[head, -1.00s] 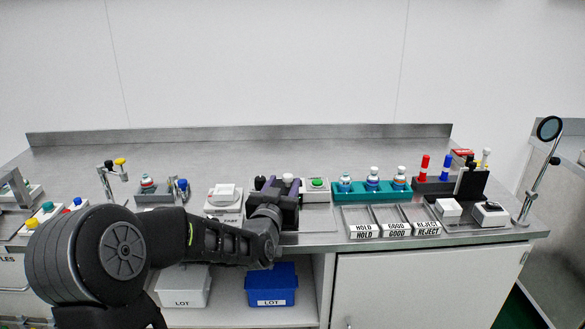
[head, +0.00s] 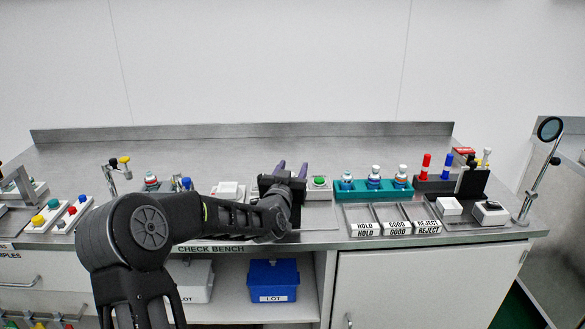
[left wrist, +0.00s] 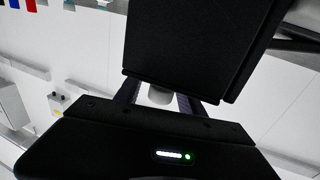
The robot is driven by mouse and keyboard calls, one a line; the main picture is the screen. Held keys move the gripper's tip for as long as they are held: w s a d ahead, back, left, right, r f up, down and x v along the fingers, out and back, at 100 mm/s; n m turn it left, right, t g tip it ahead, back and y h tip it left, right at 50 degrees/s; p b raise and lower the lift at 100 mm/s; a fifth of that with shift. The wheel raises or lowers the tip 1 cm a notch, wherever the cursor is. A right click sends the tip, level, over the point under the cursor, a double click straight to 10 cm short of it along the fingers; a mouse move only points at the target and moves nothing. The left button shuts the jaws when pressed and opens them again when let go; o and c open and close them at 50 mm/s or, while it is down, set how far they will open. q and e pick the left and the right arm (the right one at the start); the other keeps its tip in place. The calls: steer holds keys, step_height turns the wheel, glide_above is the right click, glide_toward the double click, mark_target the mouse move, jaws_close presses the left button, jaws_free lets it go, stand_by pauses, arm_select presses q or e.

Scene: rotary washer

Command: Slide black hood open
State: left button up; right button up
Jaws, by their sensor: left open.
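My left gripper (head: 291,171) is open over the middle of the bench, its two purple fingers pointing away toward the back wall. A large black boxy part, which looks like the black hood (left wrist: 200,42), fills the top middle there and covers the fingertips. I cannot tell whether the fingers touch the cylinder or the hood. In the head view the gripper and wrist hide the hood's place. My right gripper is not in view.
A green button box (head: 319,182) stands just right of the gripper, and a white-topped device (head: 228,190) to its left. A teal rack (head: 372,190) with vials stands further right, behind labelled trays (head: 395,220). The back of the bench (head: 230,155) is clear.

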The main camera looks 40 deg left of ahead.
arm_select(q)
steer(key=shift+c, duration=0.5)
jaws_close()
stand_by(0.9)
